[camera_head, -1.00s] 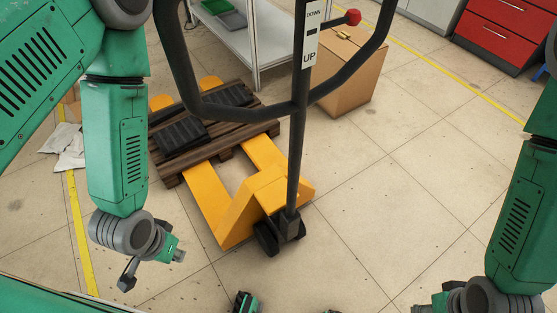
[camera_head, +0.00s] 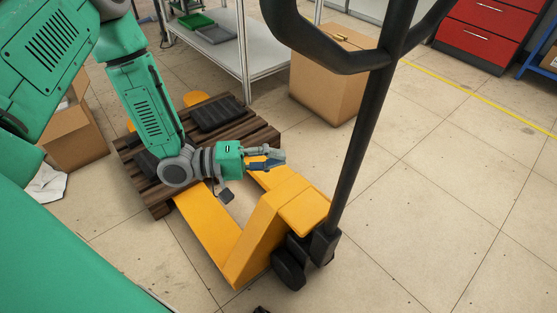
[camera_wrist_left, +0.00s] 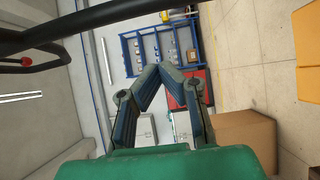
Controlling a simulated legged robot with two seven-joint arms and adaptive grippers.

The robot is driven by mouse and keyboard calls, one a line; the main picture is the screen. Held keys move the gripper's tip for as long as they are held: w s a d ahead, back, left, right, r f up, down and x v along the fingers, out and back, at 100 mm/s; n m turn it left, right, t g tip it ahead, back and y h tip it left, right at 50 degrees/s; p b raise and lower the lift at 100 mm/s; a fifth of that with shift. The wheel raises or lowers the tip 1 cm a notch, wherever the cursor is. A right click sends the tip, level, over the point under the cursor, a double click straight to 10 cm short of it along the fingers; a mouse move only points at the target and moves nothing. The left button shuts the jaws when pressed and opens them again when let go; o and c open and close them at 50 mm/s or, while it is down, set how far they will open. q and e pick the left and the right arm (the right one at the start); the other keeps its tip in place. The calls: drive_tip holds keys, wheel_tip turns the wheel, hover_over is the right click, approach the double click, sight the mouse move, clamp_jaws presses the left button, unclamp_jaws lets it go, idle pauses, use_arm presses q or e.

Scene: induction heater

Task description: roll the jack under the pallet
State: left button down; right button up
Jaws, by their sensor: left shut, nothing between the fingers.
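The yellow pallet jack (camera_head: 262,230) stands on the tiled floor with its forks running in under the wooden pallet (camera_head: 160,198). Yellow fork tips show at the pallet's far side. The jack's black handle (camera_head: 360,150) rises at the right of the forks, and its loop passes the top edge of the head view. My left gripper (camera_head: 280,158) is over the forks, left of the handle and apart from it. In the left wrist view its fingertips (camera_wrist_left: 160,70) meet with nothing between them. Part of the handle (camera_wrist_left: 100,18) crosses the top left there. My right gripper is out of view.
Black slabs (camera_head: 217,113) lie on the pallet. A cardboard box (camera_head: 327,85) stands behind the jack, beside a metal shelf (camera_head: 243,45). Another open box (camera_head: 75,135) is at the left. Red drawers (camera_head: 487,32) are at the back right. The floor at the right is clear.

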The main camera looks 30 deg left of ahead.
sight(347, 180)
use_arm(q)
drive_tip(key=d, duration=0.4)
drive_tip(key=w+d+b, duration=0.1)
drive_tip(key=d, duration=0.4)
drive_tip(key=w+d+b, duration=0.1)
drive_tip(key=d, duration=0.4)
drive_tip(key=shift+w+d, duration=0.15)
drive_tip(key=shift+d, duration=1.05)
drive_tip(key=shift+s+a, duration=0.3)
drive_tip(key=shift+a, duration=0.1)
drive_tip(key=v, duration=1.1)
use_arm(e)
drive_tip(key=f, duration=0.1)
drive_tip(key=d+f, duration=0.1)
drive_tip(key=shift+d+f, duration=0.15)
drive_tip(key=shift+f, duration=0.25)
